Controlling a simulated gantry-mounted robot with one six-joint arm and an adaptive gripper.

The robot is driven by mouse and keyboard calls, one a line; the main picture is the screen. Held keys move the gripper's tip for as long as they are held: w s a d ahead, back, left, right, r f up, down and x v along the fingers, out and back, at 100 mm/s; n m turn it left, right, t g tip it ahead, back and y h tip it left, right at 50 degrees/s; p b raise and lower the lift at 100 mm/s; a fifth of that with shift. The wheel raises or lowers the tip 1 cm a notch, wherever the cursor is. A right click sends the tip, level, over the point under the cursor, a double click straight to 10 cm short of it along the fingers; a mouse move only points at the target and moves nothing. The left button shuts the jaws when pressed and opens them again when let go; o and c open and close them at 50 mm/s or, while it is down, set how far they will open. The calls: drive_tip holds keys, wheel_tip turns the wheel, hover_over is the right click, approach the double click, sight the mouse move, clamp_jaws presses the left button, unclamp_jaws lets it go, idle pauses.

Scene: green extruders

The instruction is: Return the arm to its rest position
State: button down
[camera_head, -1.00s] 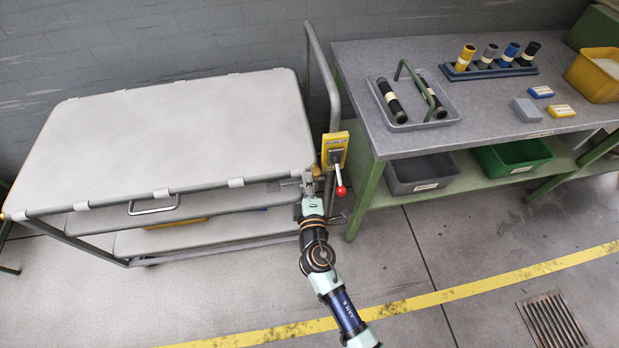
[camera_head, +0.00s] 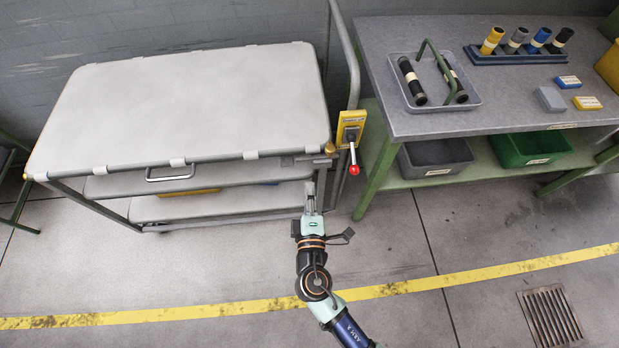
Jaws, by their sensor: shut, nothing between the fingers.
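My gripper (camera_head: 310,188) is at the lower middle of the head view, with its fingers pointing away toward the cart. It is shut and holds nothing. The gripper is in front of the right front corner of the grey cart (camera_head: 190,105), apart from the yellow switch box (camera_head: 351,128) with its red-knobbed lever (camera_head: 354,169). My arm reaches in from the bottom edge of the view.
A grey workbench (camera_head: 420,125) with green legs stands at the right. It bears a tray (camera_head: 466,104) with two black cylinders and a rack (camera_head: 515,57) of coloured tubes. Bins sit below. The floor (camera_head: 150,270) with its yellow line is open in front.

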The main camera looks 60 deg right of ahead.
idle(0.6)
drive_tip(key=w+a+r+m+t+y+p, duration=0.2)
drive_tip(key=w+a+r+m+y+p, duration=0.4)
drive_tip(key=a+r, duration=0.85)
drive_tip(key=w+a+r+t+y+b, duration=0.1)
drive_tip(key=a+r+y, duration=0.25)
drive_tip(key=a, duration=0.25)
drive_tip(key=w+a+r+t+y, duration=0.1)
drive_tip(key=a+r+y, duration=0.25)
drive_tip(key=a, duration=0.25)
wheel_tip(320, 180, up, 38)
drive_tip(key=a+n+y+p, duration=0.1)
drive_tip(key=a+y+p, duration=0.1)
drive_tip(key=p, duration=3.6)
drive_tip(key=shift+s+a, duration=0.15)
drive_tip(key=shift+a, duration=0.1)
drive_tip(key=shift+f, duration=0.15)
